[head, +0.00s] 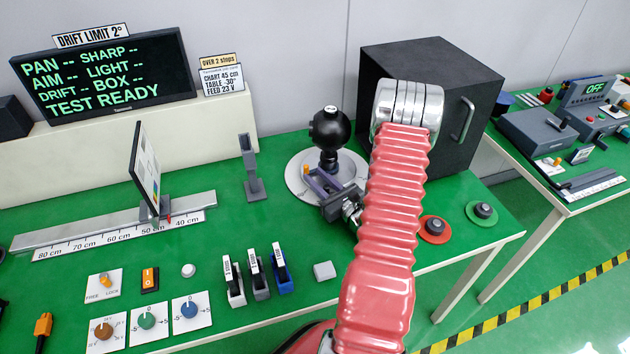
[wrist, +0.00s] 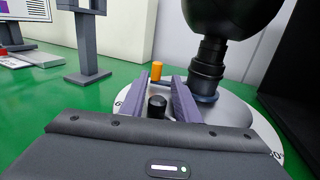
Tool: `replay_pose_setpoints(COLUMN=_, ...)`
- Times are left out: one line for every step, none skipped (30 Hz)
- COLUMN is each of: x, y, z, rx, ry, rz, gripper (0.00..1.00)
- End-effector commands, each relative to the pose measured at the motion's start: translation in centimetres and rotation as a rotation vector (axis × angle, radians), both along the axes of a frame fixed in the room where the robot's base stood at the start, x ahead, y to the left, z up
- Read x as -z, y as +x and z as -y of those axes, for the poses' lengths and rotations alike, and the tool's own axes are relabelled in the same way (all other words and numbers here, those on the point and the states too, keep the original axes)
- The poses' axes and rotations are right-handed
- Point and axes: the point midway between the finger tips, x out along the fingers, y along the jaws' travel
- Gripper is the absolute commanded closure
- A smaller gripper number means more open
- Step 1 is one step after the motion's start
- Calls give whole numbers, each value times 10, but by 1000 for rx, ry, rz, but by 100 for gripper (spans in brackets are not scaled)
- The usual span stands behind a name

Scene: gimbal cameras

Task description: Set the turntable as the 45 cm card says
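The turntable (head: 298,190) is a pale round disc with a marked rim, also in the wrist view (wrist: 240,110). A black ball-shaped camera (head: 328,130) stands on it on a black post. An orange peg (head: 306,170) stands near its left side; it also shows in the wrist view (wrist: 157,70). My gripper (head: 316,180) is low over the disc's front left. In the wrist view its purple fingers (wrist: 163,82) are apart, with the peg just beyond their tips. A black knob (wrist: 157,107) shows between them. The card (head: 222,80) reads chart 45 cm, table -30°, feed 23 V.
A chart (head: 146,170) stands on a rail (head: 110,230) near the 50 cm mark. A grey post (head: 250,165) stands left of the turntable, a black box (head: 440,85) behind right. Switches, dials and several small clamps line the front. The screen (head: 105,75) reads TEST READY.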

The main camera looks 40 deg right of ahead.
Motion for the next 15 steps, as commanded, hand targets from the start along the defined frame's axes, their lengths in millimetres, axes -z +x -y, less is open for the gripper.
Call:
replay_pose_setpoints(x=0, y=0, z=-1, rx=-1, ry=1, rz=-1, gripper=67)
replay_pose_setpoints(x=1, y=0, z=-1, rx=-1, ry=1, rz=-1, gripper=66)
replay_pose_setpoints(x=1, y=0, z=-1, rx=-1, ry=1, rz=-1, gripper=66)
replay_pose_setpoints(x=1, y=0, z=-1, rx=-2, ry=1, rz=-1, gripper=66)
replay_pose_setpoints(x=1, y=0, z=-1, rx=-2, ry=2, rz=-2, gripper=66)
replay_pose_setpoints(x=1, y=0, z=-1, rx=-2, ry=2, rz=-2, gripper=66)
replay_pose_setpoints(x=1, y=0, z=-2, rx=-2, ry=2, rz=-2, gripper=66)
replay_pose_setpoints(x=1, y=0, z=-2, rx=-2, ry=2, rz=-2, gripper=66)
replay_pose_setpoints(x=1, y=-1, z=-2, rx=-3, ry=2, rz=-2, gripper=66)
replay_pose_setpoints(x=1, y=-1, z=-2, rx=-3, ry=2, rz=-2, gripper=66)
replay_pose_setpoints(x=1, y=-1, z=-2, rx=-3, ry=2, rz=-2, gripper=66)
replay_pose_setpoints(x=1, y=-1, z=-2, rx=-3, ry=3, rz=-2, gripper=66)
replay_pose_setpoints(x=1, y=-1, z=-2, rx=-3, ry=3, rz=-3, gripper=66)
replay_pose_setpoints(x=2, y=-2, z=-2, rx=-3, ry=3, rz=-3, gripper=66)
replay_pose_setpoints(x=2, y=-3, z=-2, rx=-3, ry=3, rz=-3, gripper=66)
